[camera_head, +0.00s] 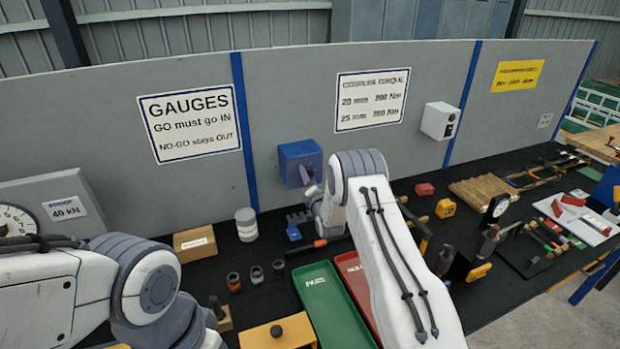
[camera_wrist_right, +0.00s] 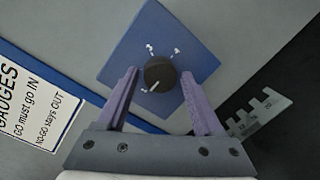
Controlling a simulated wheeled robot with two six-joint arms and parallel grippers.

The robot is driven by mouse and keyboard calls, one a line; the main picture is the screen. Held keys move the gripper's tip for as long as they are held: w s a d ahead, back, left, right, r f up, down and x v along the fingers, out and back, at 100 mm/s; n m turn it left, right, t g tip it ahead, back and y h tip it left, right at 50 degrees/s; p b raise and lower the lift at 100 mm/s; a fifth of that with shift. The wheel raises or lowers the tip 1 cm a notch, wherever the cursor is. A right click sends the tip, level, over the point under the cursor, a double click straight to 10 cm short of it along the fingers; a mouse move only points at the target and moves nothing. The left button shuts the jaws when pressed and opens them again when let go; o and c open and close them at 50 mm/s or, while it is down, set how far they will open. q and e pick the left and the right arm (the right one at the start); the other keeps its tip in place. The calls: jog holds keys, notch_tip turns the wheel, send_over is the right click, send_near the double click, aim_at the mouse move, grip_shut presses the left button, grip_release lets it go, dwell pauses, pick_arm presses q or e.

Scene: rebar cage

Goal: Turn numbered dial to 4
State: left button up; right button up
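A blue dial box (camera_head: 293,158) is on the grey back panel, left of my right forearm in the head view. In the right wrist view its blue face (camera_wrist_right: 130,50) carries a round black dial (camera_wrist_right: 160,72) with a white pointer line aimed to the lower left of the picture. Small white numbers sit around the dial; one at the upper right looks like a 4. My right gripper (camera_wrist_right: 159,74) is open, its two purple fingers on either side of the dial with gaps visible. My left arm (camera_head: 145,285) shows at lower left; its gripper is not visible.
A green tray (camera_head: 315,283) and a red tray (camera_head: 352,268) lie on the black bench below. A white tub (camera_head: 246,222), a cardboard box (camera_head: 194,243) and a grey notched gauge (camera_wrist_right: 262,112) are near the box. Signs hang on the panel.

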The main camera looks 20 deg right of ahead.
grip_shut()
jog(key=m+y+b, duration=0.1)
jog(key=m+b, duration=0.4)
jog(key=m, duration=0.6)
jog(key=m+y+b, duration=0.1)
jog(key=m+b, duration=0.4)
jog(key=m, duration=0.6)
jog(key=m+y+b, duration=0.1)
jog(key=m+b, duration=0.4)
jog(key=m, duration=0.6)
jog(key=shift+d+y, duration=0.25)
jog(key=shift+y, duration=0.15)
jog(key=shift+m, duration=0.3)
